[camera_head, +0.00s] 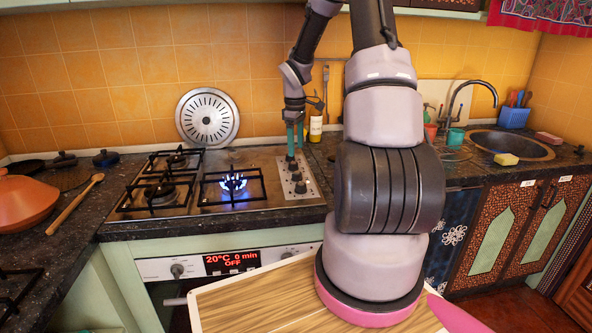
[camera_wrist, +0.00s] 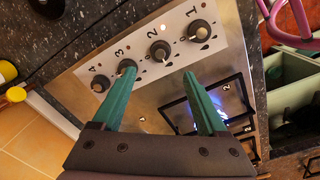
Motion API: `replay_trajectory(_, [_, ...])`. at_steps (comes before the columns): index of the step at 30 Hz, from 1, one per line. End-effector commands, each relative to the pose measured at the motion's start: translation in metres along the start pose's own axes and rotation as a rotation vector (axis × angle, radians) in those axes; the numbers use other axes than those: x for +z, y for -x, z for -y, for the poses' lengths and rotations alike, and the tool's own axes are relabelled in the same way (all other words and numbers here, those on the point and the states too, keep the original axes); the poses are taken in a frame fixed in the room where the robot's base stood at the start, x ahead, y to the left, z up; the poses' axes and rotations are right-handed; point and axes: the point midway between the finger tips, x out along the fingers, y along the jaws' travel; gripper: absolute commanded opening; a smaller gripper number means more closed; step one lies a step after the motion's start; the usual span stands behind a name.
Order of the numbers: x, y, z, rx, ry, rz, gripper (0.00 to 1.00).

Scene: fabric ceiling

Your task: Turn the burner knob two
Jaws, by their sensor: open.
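The burner knobs sit in a row on a pale panel (camera_head: 311,184) at the right side of the hob. In the wrist view, knob two (camera_wrist: 160,50) is a dark round knob with a pale top, with knob one (camera_wrist: 200,30) to its right. Knob three (camera_wrist: 127,66) and knob four (camera_wrist: 100,83) are to its left. My gripper (camera_wrist: 158,75) is open and empty, its teal fingers pointing at the panel. Knob two appears beyond the gap between the fingertips; the left tip overlaps the edge of knob three. In the head view my gripper (camera_head: 295,140) is above the panel.
A blue flame (camera_head: 233,182) burns on the front right burner. Black pan grates (camera_head: 165,190) cover the hob's left side. A yellow-labelled bottle (camera_head: 316,128) stands behind the knobs. A wooden spoon (camera_head: 75,204) and an orange pot (camera_head: 25,198) are at left.

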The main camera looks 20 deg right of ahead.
Motion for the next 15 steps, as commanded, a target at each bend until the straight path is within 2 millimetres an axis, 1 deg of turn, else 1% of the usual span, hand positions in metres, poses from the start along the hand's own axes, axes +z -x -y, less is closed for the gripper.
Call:
replay_trajectory(9, [0.0,-0.059,0.002,-0.004,0.0,0.003,0.76])
replay_trajectory(15, [0.0,-0.087,0.001,-0.002,-0.003,0.002,0.76])
